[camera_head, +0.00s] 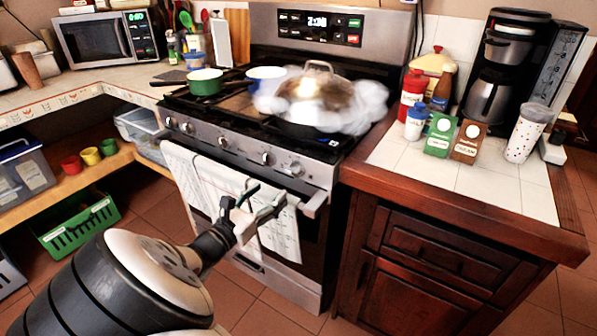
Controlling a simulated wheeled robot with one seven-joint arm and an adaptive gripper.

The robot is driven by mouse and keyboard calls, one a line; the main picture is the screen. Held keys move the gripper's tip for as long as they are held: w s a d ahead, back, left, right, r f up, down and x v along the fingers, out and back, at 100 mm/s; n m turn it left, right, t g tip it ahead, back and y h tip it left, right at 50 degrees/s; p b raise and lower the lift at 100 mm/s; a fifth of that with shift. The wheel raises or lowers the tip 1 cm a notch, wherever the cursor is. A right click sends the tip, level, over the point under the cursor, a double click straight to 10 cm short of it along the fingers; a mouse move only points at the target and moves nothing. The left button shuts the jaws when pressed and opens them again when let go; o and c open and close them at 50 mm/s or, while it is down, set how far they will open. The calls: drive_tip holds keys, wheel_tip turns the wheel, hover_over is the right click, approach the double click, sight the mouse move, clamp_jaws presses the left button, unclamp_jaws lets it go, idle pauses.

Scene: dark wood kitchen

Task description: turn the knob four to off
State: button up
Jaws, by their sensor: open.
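The stove's front panel (240,150) carries a row of several silver knobs. Counted from the left, knob four (266,158) is right of the middle, and another knob (296,168) sits to its right. I cannot read the knobs' settings or markings. My gripper (265,197) is open and empty, in front of the oven door and below knob four in the picture. It appears apart from the knobs. A lidded pan (318,92) stands on the front right of the hob with white steam around it.
White towels (200,185) hang on the oven handle (313,205) behind my gripper. A green pot (205,82) and a blue-white pot (266,75) stand on the hob. The right counter (400,165) holds bottles, boxes and a coffee maker (500,75). Floor in front is clear.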

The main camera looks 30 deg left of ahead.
sight(293, 172)
drive_tip(key=w, duration=0.7)
drive_tip(key=w+d+b, duration=0.1)
drive_tip(key=w, duration=0.3)
drive_tip(key=shift+w, duration=0.2)
drive_tip(key=c, duration=1.1)
